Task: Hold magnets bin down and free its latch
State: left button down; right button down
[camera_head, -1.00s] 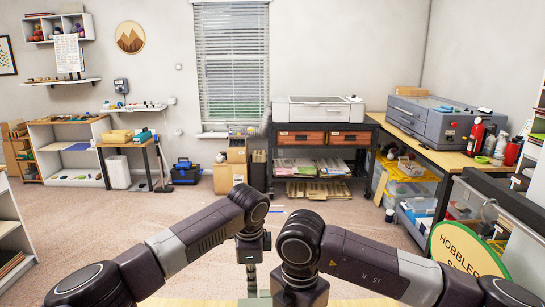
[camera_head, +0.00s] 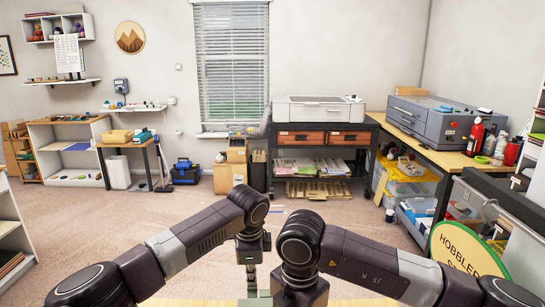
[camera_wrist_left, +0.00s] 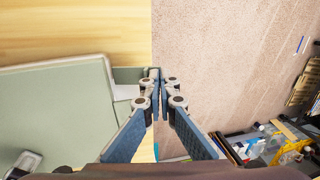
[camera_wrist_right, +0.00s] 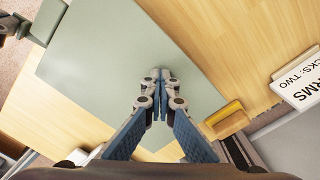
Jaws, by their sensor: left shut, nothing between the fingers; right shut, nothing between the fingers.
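The magnets bin shows as a flat grey-green lid (camera_wrist_left: 50,110) on a wooden top in the left wrist view, and the lid also fills much of the right wrist view (camera_wrist_right: 110,65). A small grey-green piece, perhaps the latch (camera_wrist_left: 127,76), sticks out at the lid's edge. My left gripper (camera_wrist_left: 156,74) is shut and empty, its tips beside that piece; I cannot tell whether they touch. My right gripper (camera_wrist_right: 160,75) is shut and empty, its tips over or on the lid; contact is unclear. In the head view my left gripper (camera_head: 251,278) points down and the bin is mostly hidden.
A yellow-edged block (camera_wrist_right: 226,118) and a white lettered sign (camera_wrist_right: 302,80) stand near the lid. The wooden top (camera_wrist_left: 100,30) ends close to my left gripper, with carpet beyond. A round sign (camera_head: 468,250) stands at the right.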

pick_arm(q)
jog(key=shift+s+x, duration=0.25)
jog(key=shift+x, duration=0.9)
pick_arm(e)
jog(key=shift+s+f, duration=0.15)
jog(key=shift+f, duration=0.15)
pick_arm(q)
notch_tip(320, 180, up, 10)
jog(key=w, duration=0.2)
jog(key=shift+w+a, duration=0.1)
pick_arm(e)
jog(key=shift+r, duration=0.15)
